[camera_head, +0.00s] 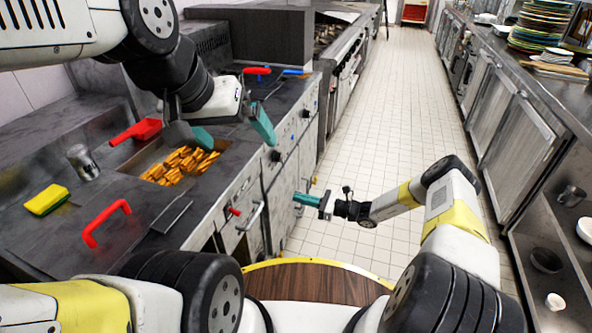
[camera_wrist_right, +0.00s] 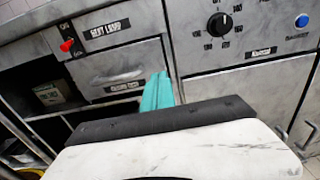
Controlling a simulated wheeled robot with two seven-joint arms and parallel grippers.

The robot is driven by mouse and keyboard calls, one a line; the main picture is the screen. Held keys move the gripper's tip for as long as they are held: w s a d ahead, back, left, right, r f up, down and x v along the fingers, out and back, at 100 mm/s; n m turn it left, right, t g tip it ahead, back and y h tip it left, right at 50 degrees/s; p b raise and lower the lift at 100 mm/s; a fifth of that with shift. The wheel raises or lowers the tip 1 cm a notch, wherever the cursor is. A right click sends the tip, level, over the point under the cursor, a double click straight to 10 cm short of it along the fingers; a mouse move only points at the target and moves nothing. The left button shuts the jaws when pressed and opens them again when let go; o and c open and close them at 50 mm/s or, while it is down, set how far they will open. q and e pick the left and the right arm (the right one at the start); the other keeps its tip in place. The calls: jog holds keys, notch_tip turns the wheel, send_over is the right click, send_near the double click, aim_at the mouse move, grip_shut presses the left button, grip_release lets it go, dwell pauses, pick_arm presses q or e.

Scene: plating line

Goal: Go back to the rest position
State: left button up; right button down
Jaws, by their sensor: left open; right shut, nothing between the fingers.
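My left gripper (camera_head: 233,131) is open and empty, with its teal fingers spread above the counter, just right of the well of golden fries. My right gripper (camera_head: 300,199) is shut and empty. It hangs over the aisle in front of the counter's cabinet doors, with its teal fingers pointing left in the head view. In the right wrist view its teal fingers (camera_wrist_right: 157,92) are together, with the counter's front panel behind them. Nothing is held by either gripper.
The counter holds fries (camera_head: 181,165), a red scoop (camera_head: 140,131), a shaker (camera_head: 82,161), a yellow-green sponge (camera_head: 47,200) and a red handle (camera_head: 105,221). A black knob (camera_wrist_right: 220,24) is on the front panel. Stacked plates (camera_head: 541,24) stand far right. The tiled aisle (camera_head: 385,110) is clear.

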jog(key=s+d+r+n+g+h, duration=0.25)
jog(key=s+r+n, duration=0.2)
jog(key=r, duration=0.55)
jog(key=s+d+r+n+g+h, duration=0.1)
jog(key=s+d+r+n+h, duration=0.4)
jog(key=r, duration=0.6)
jog(key=s+r+n+g+h, duration=0.2)
jog(key=r+n, duration=0.4)
jog(key=r, duration=0.4)
jog(key=s+d+r+n+t+h, duration=0.2)
jog(key=s+d+r, duration=0.3)
jog(key=s, duration=0.5)
jog(key=s+d+r+n+t+h, duration=0.3)
jog(key=s+d+r+n+t, duration=0.1)
jog(key=s+r, duration=0.5)
jog(key=shift+s+d+r+t+h, duration=0.15)
jog(key=shift+s+d+t+h, duration=0.35)
jog(key=shift+d, duration=0.55)
jog(key=shift+s, duration=0.15)
